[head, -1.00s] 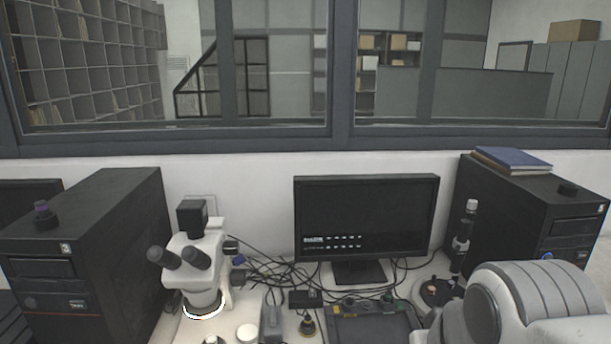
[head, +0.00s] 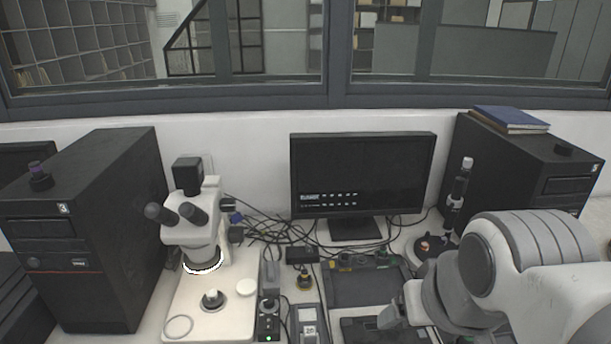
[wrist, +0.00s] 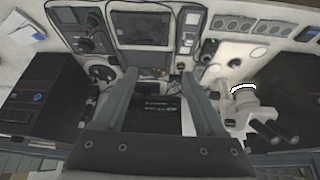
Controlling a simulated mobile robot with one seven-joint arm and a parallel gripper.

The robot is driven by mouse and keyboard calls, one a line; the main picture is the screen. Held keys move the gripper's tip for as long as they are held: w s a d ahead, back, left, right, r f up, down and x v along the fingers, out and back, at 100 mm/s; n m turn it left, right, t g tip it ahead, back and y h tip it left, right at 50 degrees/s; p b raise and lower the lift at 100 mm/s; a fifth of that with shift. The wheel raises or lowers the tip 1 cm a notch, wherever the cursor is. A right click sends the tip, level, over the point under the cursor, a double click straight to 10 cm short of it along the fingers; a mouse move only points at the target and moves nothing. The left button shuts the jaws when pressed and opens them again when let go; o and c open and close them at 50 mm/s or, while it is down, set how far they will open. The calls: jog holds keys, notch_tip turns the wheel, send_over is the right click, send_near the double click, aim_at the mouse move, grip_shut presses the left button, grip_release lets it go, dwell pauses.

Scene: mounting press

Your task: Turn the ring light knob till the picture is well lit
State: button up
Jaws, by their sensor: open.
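The ring light (head: 203,268) glows white under the microscope (head: 190,225). A narrow dark control box (head: 268,315) with a knob (head: 267,302) and a green lamp stands right of the microscope base; I take it for the ring light's control. In the wrist view a knob with a green glow (wrist: 208,46) shows at upper right. The monitor (head: 362,172) is very dark, with small pale marks low on its screen. My gripper (wrist: 164,88) is open and empty in the wrist view, apart from the knob. Its end (head: 390,316) shows right of the box in the head view.
A grey unit with a small display (head: 309,328) stands beside the control box. A dark tray (head: 350,298), a small round-based item (head: 304,281) and tangled cables lie behind. Black computer towers (head: 100,215) flank the bench. A stand (head: 455,205) rises at right.

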jog(key=shift+c, duration=0.2)
dwell(0.3)
jog(key=n+g+y+b, duration=0.1)
jog(key=n+g+y, duration=0.3)
jog(key=n, duration=1)
send_over(268, 299)
jog(key=s+d, duration=0.2)
jog(key=d, duration=0.5)
notch_tip(268, 299, down, 16)
jog(key=x, duration=1.7)
jog(key=shift+s+a, duration=0.2)
jog(key=shift+a, duration=0.1)
grip_shut()
